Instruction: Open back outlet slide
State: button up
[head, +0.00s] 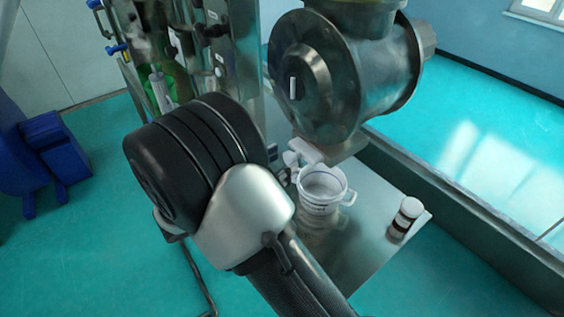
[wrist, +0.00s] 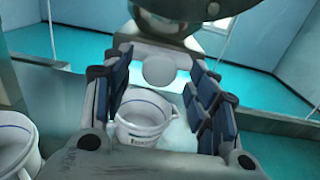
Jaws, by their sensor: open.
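My gripper (wrist: 158,66) is open in the wrist view, with blue-padded fingers on both sides. Between the fingertips shows a pale outlet slide plate (wrist: 150,50) with a round light-grey knob-like end (wrist: 159,71). I see no finger clearly touching it. In the head view a pale piece, which looks like the slide (head: 306,152), sits under the steel drum-shaped housing (head: 300,65). In the head view my arm hides most of the gripper.
A white bucket (head: 323,188) stands on a steel table (head: 372,235) below the outlet; it also shows in the wrist view (wrist: 140,125). A second white bucket (wrist: 14,148) is at the wrist view's left. A small jar (head: 405,216) stands near the table's right corner.

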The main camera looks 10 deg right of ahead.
jog(key=shift+w+d, duration=0.3)
jog(key=shift+d, duration=0.35)
jog(key=shift+c, duration=0.5)
grip_shut()
